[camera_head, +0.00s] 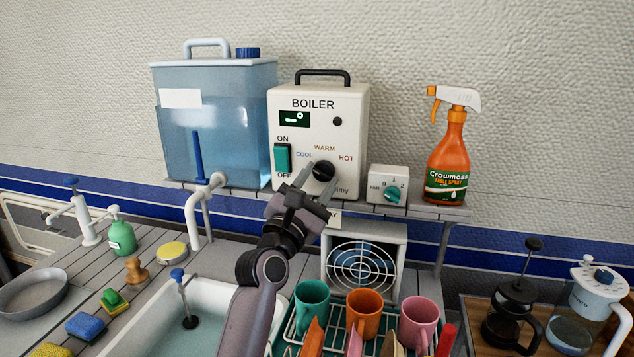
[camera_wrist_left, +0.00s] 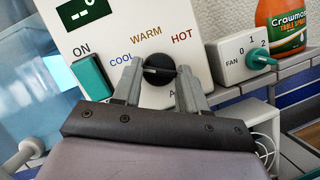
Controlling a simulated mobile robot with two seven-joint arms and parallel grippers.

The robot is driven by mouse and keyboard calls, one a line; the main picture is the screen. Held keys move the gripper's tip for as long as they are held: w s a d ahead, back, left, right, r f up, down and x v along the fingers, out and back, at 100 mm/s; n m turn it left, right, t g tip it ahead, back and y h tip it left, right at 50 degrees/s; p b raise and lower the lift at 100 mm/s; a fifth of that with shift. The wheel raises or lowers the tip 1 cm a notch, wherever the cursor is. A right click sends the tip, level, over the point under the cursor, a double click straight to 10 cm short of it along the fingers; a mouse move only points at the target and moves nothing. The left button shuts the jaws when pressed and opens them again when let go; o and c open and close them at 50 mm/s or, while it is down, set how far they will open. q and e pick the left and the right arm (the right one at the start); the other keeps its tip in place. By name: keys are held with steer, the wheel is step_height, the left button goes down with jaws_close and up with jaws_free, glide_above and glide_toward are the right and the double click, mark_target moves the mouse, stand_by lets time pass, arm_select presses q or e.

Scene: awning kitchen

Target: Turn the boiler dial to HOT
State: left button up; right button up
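The white boiler (camera_head: 352,120) stands on the shelf with its round black dial (camera_head: 323,170) low on its front. COOL, WARM and HOT are printed in an arc above the dial, with HOT at the right. My left gripper (camera_head: 320,176) reaches up to the dial. In the left wrist view its two fingers (camera_wrist_left: 160,78) lie close against either side of the dial (camera_wrist_left: 159,70) and appear to grip it. Where the dial's pointer stands is hard to tell. My right gripper is in neither view.
A teal ON/OFF switch (camera_head: 283,158) is left of the dial. A fan control box (camera_head: 388,178) and an orange spray bottle (camera_head: 449,160) stand to the right. A blue water tank (camera_head: 225,105) stands at the left. Mugs (camera_head: 312,300) and a sink (camera_head: 150,325) are below.

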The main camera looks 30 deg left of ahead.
arm_select(q)
steer(key=shift+m, duration=0.4)
steer(key=m+h, duration=0.1)
steer(key=m, duration=0.1)
steer(key=m+g+h, duration=0.1)
steer(key=m, duration=0.1)
steer(key=m+h, duration=0.1)
steer(key=m, duration=0.1)
steer(key=shift+a+r+m+g, duration=0.15)
steer(key=shift+r+m+g, duration=0.1)
steer(key=shift+m+g, duration=0.05)
steer(key=m, duration=0.2)
steer(key=m+g, duration=0.1)
steer(key=m, duration=0.1)
steer(key=m+g, duration=0.1)
steer(key=m, duration=0.1)
steer(key=shift+r+m+h, duration=0.25)
steer(key=shift+m+h, duration=0.05)
steer(key=shift+h, duration=0.1)
steer(key=m+g+y, duration=0.1)
steer(key=m+g, duration=0.1)
steer(key=m, duration=0.2)
steer(key=shift+r+m, duration=0.15)
steer(key=shift+m, duration=0.15)
steer(key=m+g+y, duration=0.1)
steer(key=m, duration=0.1)
steer(key=m+g+y, duration=0.1)
steer(key=m, duration=0.1)
steer(key=shift+r+m, duration=0.1)
steer(key=shift+m, duration=0.2)
